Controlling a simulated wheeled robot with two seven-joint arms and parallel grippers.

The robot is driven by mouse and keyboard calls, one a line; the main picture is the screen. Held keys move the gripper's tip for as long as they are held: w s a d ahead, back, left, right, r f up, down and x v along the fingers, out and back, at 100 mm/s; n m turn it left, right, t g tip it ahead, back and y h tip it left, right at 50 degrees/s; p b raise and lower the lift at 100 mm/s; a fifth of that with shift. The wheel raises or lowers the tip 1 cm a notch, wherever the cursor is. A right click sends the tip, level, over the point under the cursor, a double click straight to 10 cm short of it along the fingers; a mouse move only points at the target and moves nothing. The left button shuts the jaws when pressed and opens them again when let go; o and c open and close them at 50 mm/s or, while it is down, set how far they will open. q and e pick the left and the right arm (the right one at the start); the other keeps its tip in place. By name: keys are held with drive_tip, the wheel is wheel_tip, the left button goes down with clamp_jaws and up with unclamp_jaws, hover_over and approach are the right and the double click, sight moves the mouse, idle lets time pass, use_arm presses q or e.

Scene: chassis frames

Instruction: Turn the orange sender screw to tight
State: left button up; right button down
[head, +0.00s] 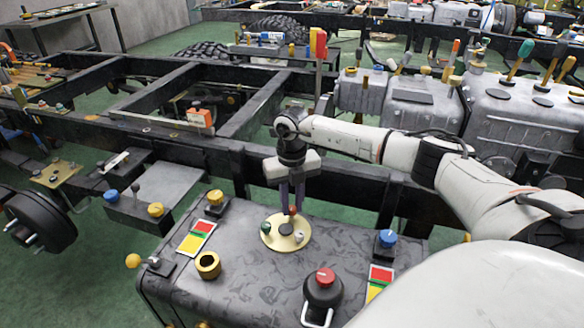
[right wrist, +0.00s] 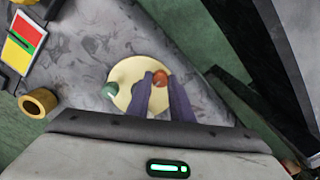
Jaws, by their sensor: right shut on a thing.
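The orange sender screw (head: 292,210) stands at the far edge of a round cream sender plate (head: 274,241) on top of the grey tank. My right gripper (head: 291,207) points down over it, its two dark fingers shut on the screw. In the right wrist view the orange screw (right wrist: 160,77) shows between the fingertips (right wrist: 161,83), near the rim of the plate (right wrist: 130,69). A green screw (head: 265,228) and a white screw (head: 299,237) are also on the plate, around a dark centre (head: 286,229). My left gripper is not in view.
A red-topped black cap (head: 323,289) stands right of the plate and a yellow ring (head: 207,265) left of it. Red, yellow and green cards (head: 196,237) lie on the tank. A black frame rail (head: 340,180) runs just behind the tank.

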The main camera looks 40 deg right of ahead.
sight(292, 208)
idle(0.3)
drive_tip(key=c, duration=1.6)
unclamp_jaws()
drive_tip(key=shift+o, duration=0.2)
wheel_tip(292, 208, up, 10)
drive_tip(key=p, duration=0.1)
drive_tip(key=shift+r, duration=0.2)
